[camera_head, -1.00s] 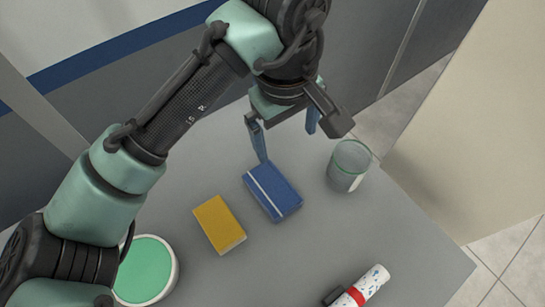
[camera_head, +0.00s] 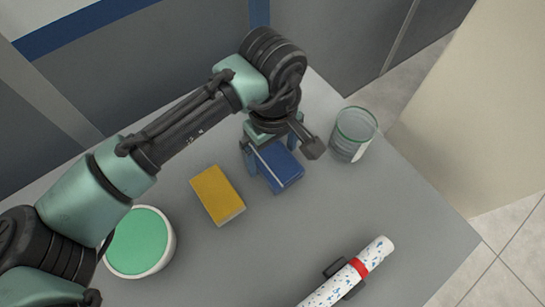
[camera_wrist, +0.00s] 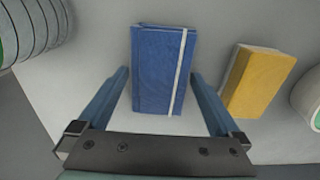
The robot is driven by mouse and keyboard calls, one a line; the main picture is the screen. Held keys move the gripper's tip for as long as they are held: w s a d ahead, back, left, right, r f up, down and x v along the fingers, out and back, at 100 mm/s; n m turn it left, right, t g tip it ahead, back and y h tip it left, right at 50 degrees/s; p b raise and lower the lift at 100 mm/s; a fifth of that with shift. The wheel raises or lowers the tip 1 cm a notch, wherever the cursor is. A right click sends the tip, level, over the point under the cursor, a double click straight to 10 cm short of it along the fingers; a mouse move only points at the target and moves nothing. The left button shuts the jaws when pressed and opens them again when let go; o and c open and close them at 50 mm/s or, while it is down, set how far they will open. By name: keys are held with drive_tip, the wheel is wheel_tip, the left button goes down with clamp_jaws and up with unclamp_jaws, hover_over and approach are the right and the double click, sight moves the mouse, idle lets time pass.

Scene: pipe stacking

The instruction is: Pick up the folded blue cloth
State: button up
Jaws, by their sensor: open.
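In the wrist view the fingers of my gripper (camera_wrist: 158,85) straddle the cloth, with a small gap on both sides.
A yellow block (camera_head: 216,194) lies left of the cloth, close to one finger. A glass jar (camera_head: 353,134) stands to its right. A white bowl with a green inside (camera_head: 139,243) is at lower left. A speckled white roll with a red band (camera_head: 350,274) lies at the front.

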sight(273, 157)
drive_tip(key=shift+f, duration=0.45)
drive_tip(key=shift+c, duration=0.2)
drive_tip(key=c, duration=1.1)
drive_tip(key=shift+o, duration=0.2)
wheel_tip(273, 157, up, 10)
drive_tip(key=p, duration=0.2)
